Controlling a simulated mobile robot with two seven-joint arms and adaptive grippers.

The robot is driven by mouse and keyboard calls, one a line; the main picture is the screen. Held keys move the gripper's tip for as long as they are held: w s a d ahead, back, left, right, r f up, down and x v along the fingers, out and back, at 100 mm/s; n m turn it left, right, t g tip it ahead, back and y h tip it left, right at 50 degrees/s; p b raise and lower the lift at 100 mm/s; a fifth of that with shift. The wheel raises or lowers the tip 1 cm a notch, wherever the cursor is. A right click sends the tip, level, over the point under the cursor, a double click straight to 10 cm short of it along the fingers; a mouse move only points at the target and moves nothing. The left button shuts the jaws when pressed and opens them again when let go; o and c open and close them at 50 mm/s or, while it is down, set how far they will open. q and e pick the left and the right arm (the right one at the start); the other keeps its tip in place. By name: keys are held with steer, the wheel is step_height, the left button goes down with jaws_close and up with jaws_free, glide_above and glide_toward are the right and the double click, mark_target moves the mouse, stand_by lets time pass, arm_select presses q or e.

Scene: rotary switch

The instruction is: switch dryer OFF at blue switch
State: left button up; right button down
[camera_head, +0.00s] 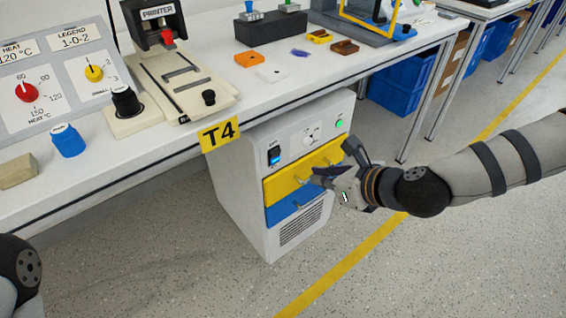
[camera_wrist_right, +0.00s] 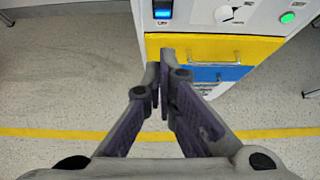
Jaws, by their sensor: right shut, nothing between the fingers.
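The dryer, a white cabinet (camera_head: 237,205), stands on the floor under the bench edge, beside the yellow T4 label. Its blue rocker switch (camera_head: 274,157) sits at the upper left of the front panel. The switch also shows at the top edge of the right wrist view (camera_wrist_right: 162,10), partly cut off; its setting is too small to tell. My right gripper (camera_head: 322,174) is shut and empty, in front of the yellow drawer, below and to the right of the switch. In the right wrist view its fingertips (camera_wrist_right: 161,68) are together, apart from the switch. My left gripper is out of view.
The panel also has a white dial (camera_head: 310,138) and a green light (camera_head: 339,123). Below are a yellow drawer (camera_head: 285,186) and a blue drawer (camera_head: 281,212) with protruding handles. The bench (camera_head: 187,141) overhangs the cabinet. The floor in front is clear.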

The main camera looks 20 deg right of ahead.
mark_target(275, 159)
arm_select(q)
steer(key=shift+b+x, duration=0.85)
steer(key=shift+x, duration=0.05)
arm_select(e)
steer(key=x, duration=0.4)
steer(key=w+r+x, duration=0.1)
steer(key=x, duration=0.3)
steer(key=r+x, duration=0.1)
steer(key=x, duration=0.4)
steer(key=shift+w+a+r, duration=0.15)
steer(key=shift+w+a, duration=0.1)
steer(key=shift+a, duration=0.1)
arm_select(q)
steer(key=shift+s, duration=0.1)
arm_select(e)
steer(key=shift+w+a+r+g+p, duration=0.15)
steer(key=shift+w+r+g+p, duration=0.45)
steer(key=shift+p, duration=0.45)
steer(key=shift+s+f, duration=0.25)
steer(key=shift+f, duration=0.15)
steer(key=shift+r, duration=0.8)
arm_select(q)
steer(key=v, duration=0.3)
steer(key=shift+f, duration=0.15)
arm_select(e)
steer(key=shift+s+f, duration=0.1)
steer(key=shift+s, duration=0.05)
